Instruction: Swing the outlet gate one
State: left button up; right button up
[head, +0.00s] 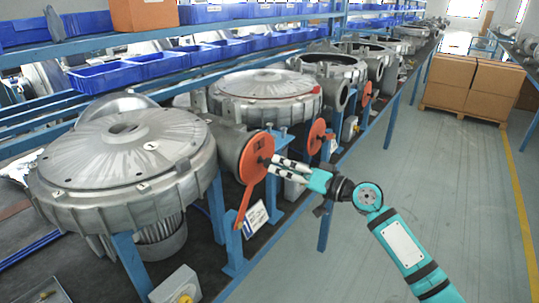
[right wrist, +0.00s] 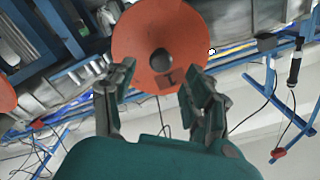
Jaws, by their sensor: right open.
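Outlet gate one (head: 257,157) is an orange disc on the outlet of the nearest grey blower (head: 120,155), which bears a "1" label. Its orange lever (head: 242,208) hangs down, slightly tilted. My right gripper (head: 272,165) is at the disc's right side in the head view. In the right wrist view the disc (right wrist: 140,40) shows a dark round hub (right wrist: 161,60) and a dark label. The open fingers (right wrist: 155,88) stand apart near the disc's lower edge. I cannot tell whether they touch it. My left gripper is not in view.
A second orange gate (head: 317,136) and further blowers (head: 265,88) stand along the bench. Blue bench legs (head: 326,225) and a white tag (head: 255,216) are close to the gate. Cardboard boxes (head: 470,82) stand at the back right. The aisle floor (head: 440,165) is clear.

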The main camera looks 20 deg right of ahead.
aim_at(271, 163)
jog(key=p+x, duration=0.1)
jog(key=x, duration=0.4)
jog(key=shift+s, duration=0.1)
grip_shut()
dwell(0.3)
